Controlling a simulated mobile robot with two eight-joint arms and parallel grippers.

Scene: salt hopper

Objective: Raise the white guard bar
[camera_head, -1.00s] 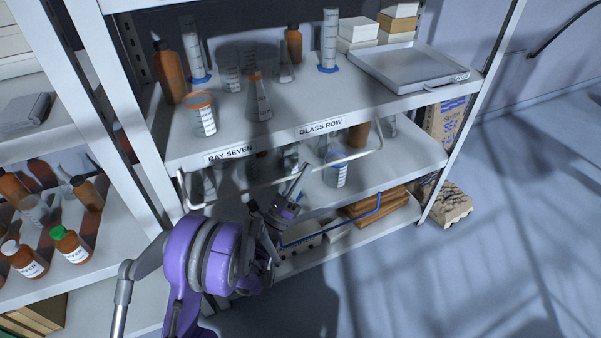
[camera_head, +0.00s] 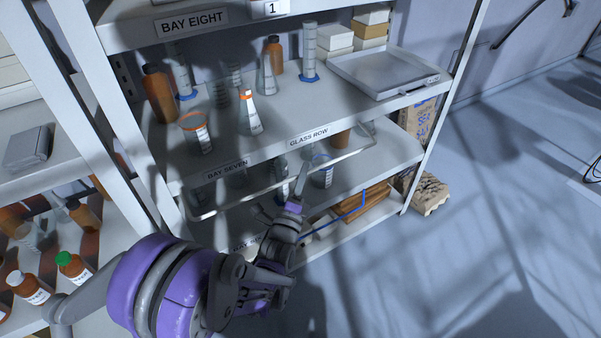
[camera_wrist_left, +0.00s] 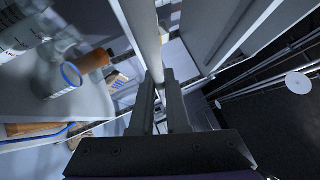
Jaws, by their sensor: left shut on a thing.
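The white guard bar (camera_head: 248,194) runs across the front of the middle shelf, under the BAY SEVEN and GLASS ROW labels, with bent ends toward the rack. My left gripper (camera_head: 301,181) is at the bar, right of its middle. In the left wrist view the white bar (camera_wrist_left: 147,42) runs down between the two dark fingers of my left gripper (camera_wrist_left: 160,95), which are shut on it. The fingers hide part of the bar. My right gripper is not in view.
A blue bar (camera_head: 364,203) crosses the lower shelf front. Glassware, including an orange-rimmed beaker (camera_head: 196,133) and a flask (camera_head: 249,114), stands on the shelf above, beside a grey tray (camera_head: 385,72). A blue-rimmed beaker (camera_head: 322,172) stands close behind the bar.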

